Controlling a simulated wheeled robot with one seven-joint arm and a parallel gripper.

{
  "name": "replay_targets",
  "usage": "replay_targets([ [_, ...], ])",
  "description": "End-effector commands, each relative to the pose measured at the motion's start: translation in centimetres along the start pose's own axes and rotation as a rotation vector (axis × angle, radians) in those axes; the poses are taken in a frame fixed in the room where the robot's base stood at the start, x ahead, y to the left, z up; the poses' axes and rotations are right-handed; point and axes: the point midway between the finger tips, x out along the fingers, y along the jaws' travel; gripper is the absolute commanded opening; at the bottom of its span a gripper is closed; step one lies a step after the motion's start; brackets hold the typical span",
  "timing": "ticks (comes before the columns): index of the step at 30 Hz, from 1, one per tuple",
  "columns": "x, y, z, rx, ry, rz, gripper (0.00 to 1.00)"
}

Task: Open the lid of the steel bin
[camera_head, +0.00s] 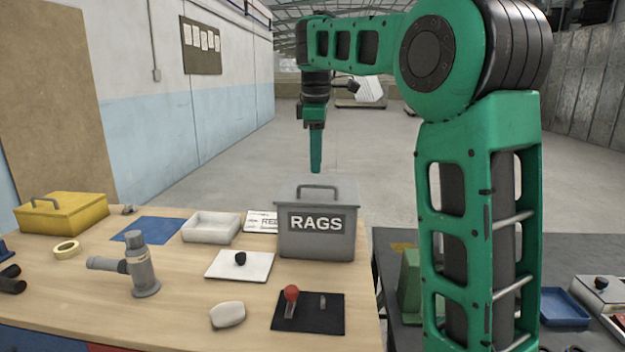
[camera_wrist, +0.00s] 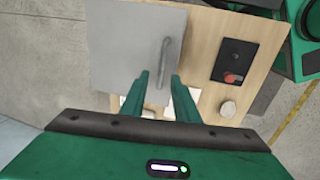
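The steel bin (camera_head: 293,245) is a grey box labelled RAGS near the back right of the wooden table. Its flat lid (camera_head: 345,187) is closed, with a bar handle on top. In the wrist view the lid (camera_wrist: 112,45) fills the upper left, and its handle (camera_wrist: 164,65) appears between my fingers. My gripper (camera_head: 316,170) points down just above the lid in the head view, its tips seemingly a little above the handle. In the wrist view my gripper (camera_wrist: 159,76) has its two green fingers apart, with nothing held. Whether they touch the handle is not clear.
A black plate with a red-knobbed lever (camera_head: 292,294), a white board with a black knob (camera_head: 240,261), a white tray (camera_head: 210,227), a grey pipe fitting (camera_head: 141,268) and a yellow lidded box (camera_head: 62,214) occupy the table. Open floor (camera_head: 230,165) lies behind it.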

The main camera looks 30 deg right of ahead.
Motion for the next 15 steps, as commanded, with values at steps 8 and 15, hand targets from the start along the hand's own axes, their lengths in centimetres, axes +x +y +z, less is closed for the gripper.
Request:
replay_targets([
  [8, 4.0, 0.0, 0.1, 0.001, -0.002, -0.002, 0.28],
  [15, 5.5, 0.0, 0.0, 0.0, 0.0, -0.001, 0.28],
])
